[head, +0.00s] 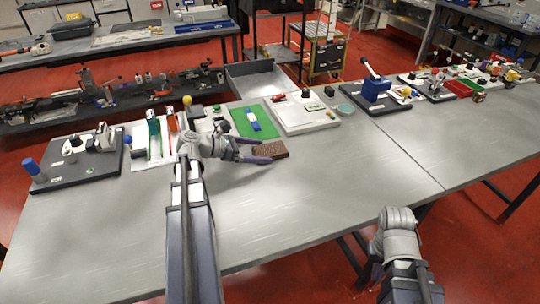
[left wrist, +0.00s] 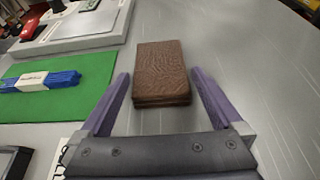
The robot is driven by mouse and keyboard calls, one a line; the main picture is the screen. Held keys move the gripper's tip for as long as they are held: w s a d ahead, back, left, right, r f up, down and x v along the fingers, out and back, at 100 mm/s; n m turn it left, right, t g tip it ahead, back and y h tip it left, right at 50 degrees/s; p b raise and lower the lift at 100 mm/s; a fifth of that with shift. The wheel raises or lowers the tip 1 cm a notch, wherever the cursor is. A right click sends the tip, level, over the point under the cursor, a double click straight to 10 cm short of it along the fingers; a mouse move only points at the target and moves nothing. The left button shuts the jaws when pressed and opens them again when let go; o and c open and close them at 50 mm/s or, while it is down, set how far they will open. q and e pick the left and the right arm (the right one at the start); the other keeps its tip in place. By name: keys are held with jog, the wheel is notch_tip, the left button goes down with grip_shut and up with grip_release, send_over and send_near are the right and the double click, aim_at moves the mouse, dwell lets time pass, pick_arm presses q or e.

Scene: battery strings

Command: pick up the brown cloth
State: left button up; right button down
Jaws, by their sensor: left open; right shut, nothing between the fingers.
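I cannot tell how high the fingers are above the table. My right gripper (head: 374,278) is low at the front right, beyond the table's front edge; its fingers are mostly hidden.
The table's front and right of the cloth are clear.

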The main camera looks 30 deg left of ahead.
pick_arm(q)
jog(key=shift+w+d+f, duration=0.15)
jog(key=shift+w+d, duration=0.05)
jog(key=shift+w, duration=0.05)
jog(key=c, duration=1.1)
